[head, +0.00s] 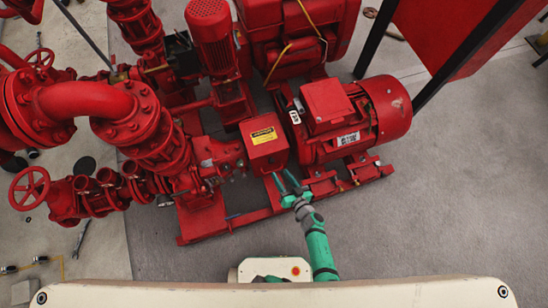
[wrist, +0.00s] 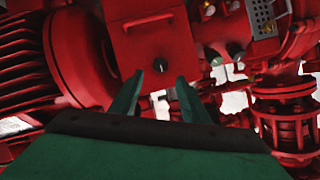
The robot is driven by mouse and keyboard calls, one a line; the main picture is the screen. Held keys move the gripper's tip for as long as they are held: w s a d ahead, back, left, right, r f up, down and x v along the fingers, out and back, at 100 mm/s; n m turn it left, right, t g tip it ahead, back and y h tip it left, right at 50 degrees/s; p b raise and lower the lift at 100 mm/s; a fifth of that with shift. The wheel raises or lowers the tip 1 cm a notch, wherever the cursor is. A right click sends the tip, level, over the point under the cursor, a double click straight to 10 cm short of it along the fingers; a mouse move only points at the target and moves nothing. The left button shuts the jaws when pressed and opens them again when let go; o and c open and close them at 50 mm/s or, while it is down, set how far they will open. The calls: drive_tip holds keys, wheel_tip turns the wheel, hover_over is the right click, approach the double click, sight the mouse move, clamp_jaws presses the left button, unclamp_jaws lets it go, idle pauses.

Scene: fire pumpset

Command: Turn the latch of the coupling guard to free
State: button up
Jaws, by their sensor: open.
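The coupling guard (head: 264,146) is a red box with a yellow label on top, between the pump and the motor. In the wrist view the guard (wrist: 175,45) fills the upper middle. A small dark round knob with a pale mark, apparently the latch (wrist: 160,65), sits at its near edge. My gripper (head: 282,174) has green fingers and is in front of the guard. In the wrist view my gripper (wrist: 160,76) is open, its fingertips apart on either side of the knob in the picture. I cannot tell whether they touch anything. The latch cannot be made out in the head view.
The red motor (head: 350,115) is right of the guard, and red pump piping (head: 150,130) is left of it. A red base frame (head: 240,222) runs below. The wrist view shows other dark knobs, one of them (wrist: 233,52) to the right. Grey floor in front is clear.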

sight(273, 162)
drive_tip(key=x, duration=0.8)
drive_tip(key=shift+w, duration=0.1)
drive_tip(key=shift+c, duration=0.3)
drive_tip(key=c, duration=1)
